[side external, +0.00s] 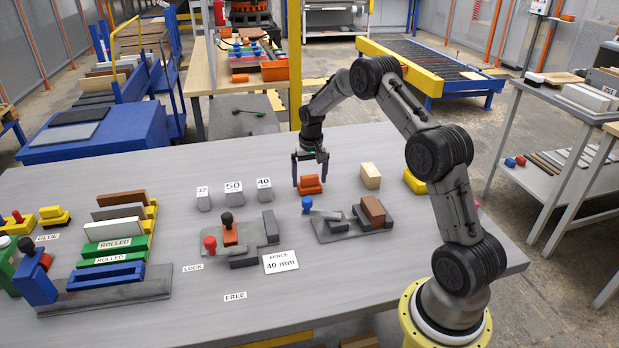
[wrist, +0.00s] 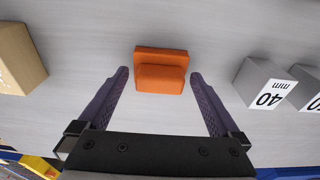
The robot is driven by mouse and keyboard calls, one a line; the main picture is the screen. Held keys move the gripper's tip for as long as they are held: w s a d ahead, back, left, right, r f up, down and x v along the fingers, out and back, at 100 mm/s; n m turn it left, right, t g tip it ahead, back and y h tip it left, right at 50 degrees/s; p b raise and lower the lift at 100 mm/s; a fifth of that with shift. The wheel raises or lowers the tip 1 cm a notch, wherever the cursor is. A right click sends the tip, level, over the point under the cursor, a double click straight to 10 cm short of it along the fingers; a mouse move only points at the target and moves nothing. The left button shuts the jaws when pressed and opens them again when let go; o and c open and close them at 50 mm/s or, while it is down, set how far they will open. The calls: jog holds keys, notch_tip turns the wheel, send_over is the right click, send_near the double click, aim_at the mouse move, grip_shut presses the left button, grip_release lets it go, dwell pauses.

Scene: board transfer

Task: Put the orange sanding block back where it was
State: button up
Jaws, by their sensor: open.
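The orange sanding block (side external: 310,185) stands on the grey table toward its far side. In the wrist view the block (wrist: 161,72) lies between and slightly beyond the tips of my two purple fingers. My gripper (side external: 310,182) is open, with its fingers pointing down around the block. In the wrist view a gap shows between each finger of my gripper (wrist: 160,80) and the block.
A wooden block (side external: 370,176) stands to the right, and a grey 40 mm block (side external: 264,190) to the left. A grey fixture with a blue knob (side external: 307,204) and a brown block (side external: 373,211) lies nearer the front. Bare table surrounds the orange block.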

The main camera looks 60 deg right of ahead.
aim_at(310, 188)
notch_tip(310, 188, up, 12)
jog(key=s+a, duration=0.1)
jog(key=s+a+r+n+t, duration=0.15)
jog(key=s+a+r, duration=0.25)
jog(key=a+r, duration=0.55)
jog(key=s+a+r+n+t, duration=0.1)
jog(key=s+a+r+n, duration=0.2)
jog(key=s+a, duration=0.45)
jog(key=s+a+r+n+t, duration=0.1)
jog(key=s+a+r+n, duration=0.15)
jog(key=s+a, duration=0.55)
jog(key=s+a+f+n+t+y, duration=0.1)
jog(key=s+a+f+n, duration=0.1)
jog(key=s, duration=0.8)
jog(key=shift+a+f, duration=0.3)
jog(key=shift+f, duration=0.3)
